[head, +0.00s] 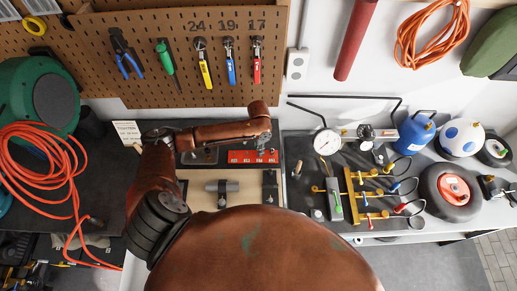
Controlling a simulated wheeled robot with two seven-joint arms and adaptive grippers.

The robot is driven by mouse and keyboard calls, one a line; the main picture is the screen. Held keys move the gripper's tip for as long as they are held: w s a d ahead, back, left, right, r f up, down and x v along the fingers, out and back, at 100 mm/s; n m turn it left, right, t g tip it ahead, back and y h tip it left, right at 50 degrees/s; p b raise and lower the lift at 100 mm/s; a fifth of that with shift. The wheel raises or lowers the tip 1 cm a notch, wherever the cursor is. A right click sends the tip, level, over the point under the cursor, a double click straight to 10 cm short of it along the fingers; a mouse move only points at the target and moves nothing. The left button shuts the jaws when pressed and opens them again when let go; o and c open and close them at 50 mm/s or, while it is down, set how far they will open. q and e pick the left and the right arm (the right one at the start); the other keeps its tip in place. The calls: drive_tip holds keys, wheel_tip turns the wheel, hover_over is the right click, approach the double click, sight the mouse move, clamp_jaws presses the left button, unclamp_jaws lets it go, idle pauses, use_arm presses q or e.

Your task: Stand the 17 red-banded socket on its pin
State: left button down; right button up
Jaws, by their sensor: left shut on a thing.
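A red socket rail (240,158) with white markings lies on the bench in the middle of the head view. My left arm reaches in from the lower left and bends across to the right. My left gripper (264,141) points down over the right part of the rail. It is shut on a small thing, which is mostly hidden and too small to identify. I cannot make out the 17 red-banded socket or its pin; the gripper covers that end of the rail. My right gripper is not in view.
A grey cylinder (222,186) lies on the bench below the rail. A pegboard (150,60) behind holds pliers and wrenches marked 24, 19 and 17. To the right stand a pressure gauge (327,142), a brass manifold (352,200) and a blue tank (415,133). Orange hose (40,170) lies at left.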

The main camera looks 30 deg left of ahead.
use_arm(q)
drive_tip(key=shift+f, duration=0.15)
drive_tip(key=shift+f, duration=0.55)
drive_tip(key=shift+f, duration=0.2)
idle(0.3)
drive_tip(key=c, duration=1.7)
unclamp_jaws()
drive_tip(key=shift+o, duration=0.2)
wheel_tip(320, 180, up, 12)
